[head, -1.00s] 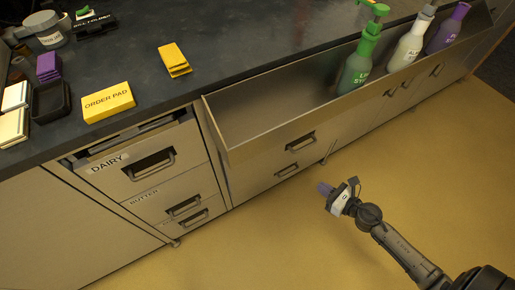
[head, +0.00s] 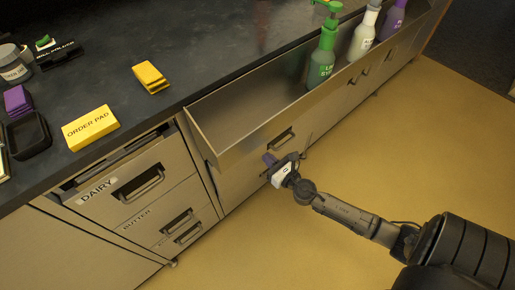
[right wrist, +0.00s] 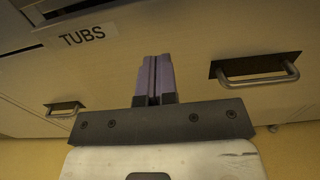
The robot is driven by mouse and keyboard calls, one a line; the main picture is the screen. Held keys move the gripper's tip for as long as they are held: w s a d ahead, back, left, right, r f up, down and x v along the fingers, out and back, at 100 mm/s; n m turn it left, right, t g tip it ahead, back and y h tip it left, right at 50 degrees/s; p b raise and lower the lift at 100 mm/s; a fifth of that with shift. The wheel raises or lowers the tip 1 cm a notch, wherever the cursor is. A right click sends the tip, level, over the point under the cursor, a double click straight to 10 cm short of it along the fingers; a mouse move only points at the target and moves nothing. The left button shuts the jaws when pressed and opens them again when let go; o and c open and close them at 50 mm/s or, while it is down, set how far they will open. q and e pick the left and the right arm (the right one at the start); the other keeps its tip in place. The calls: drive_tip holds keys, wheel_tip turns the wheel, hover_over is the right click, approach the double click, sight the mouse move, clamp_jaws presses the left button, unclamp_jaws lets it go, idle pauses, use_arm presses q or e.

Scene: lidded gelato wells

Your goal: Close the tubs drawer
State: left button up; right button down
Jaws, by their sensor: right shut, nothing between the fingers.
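The TUBS label (right wrist: 88,36) shows on a pale cabinet front in the right wrist view, with a bar handle (right wrist: 255,68) to its right and another handle (right wrist: 65,110) lower left. In the head view the label is not readable; a handle (head: 281,138) shows on the front below the steel trough. How far the tubs drawer stands out is unclear. My right gripper (head: 269,160) is just below that handle. Its purple fingers (right wrist: 154,78) are together and empty, pointing at the front between the two handles. Contact cannot be told. My left gripper is out of view.
The dairy drawer (head: 115,190) stands at left, above the butter drawer (head: 145,222). An order pad (head: 91,128) lies on the dark counter. The yellow floor (head: 440,150) is open.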

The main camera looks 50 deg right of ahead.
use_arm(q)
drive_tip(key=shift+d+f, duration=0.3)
use_arm(e)
drive_tip(key=w, duration=0.5)
drive_tip(key=shift+w+d, duration=0.3)
drive_tip(key=shift+d, duration=0.05)
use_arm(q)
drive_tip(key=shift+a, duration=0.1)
use_arm(e)
approach(258, 149)
wheel_tip(258, 149, up, 5)
drive_tip(key=a, duration=0.2)
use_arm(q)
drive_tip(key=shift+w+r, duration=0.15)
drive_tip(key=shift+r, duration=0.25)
use_arm(e)
drive_tip(key=shift+s+a+f, duration=0.1)
drive_tip(key=shift+s, duration=0.4)
drive_tip(key=shift+s+a+f, duration=0.1)
drive_tip(key=shift+s+a, duration=0.05)
drive_tip(key=shift+s, duration=0.35)
